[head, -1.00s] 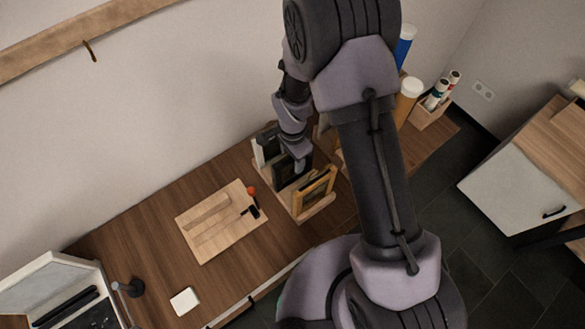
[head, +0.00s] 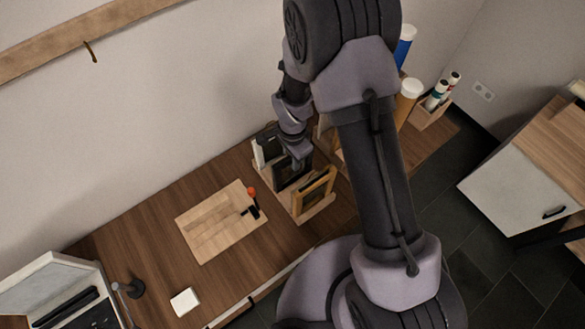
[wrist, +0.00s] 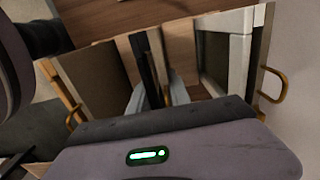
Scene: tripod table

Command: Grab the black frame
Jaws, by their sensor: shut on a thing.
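The black frame (head: 284,177) stands upright in a wooden rack (head: 303,217) on the table, between a white frame (head: 260,152) and a wood-coloured frame (head: 316,193). My gripper (head: 298,163) is over the rack at the black frame's top edge, which it partly hides. In the wrist view the black frame shows as a thin dark edge (wrist: 145,62) between the two pale fingers of my gripper (wrist: 156,95), which is shut on it. I cannot tell whether the frame's bottom is clear of the rack.
The white frame (wrist: 238,62) and the wood-coloured frame (wrist: 97,78) stand close on either side of the fingers. A wooden board (head: 205,235) with small tools, a white square (head: 185,302) and an open case (head: 55,275) lie to the left. Tubes (head: 406,95) stand at the right.

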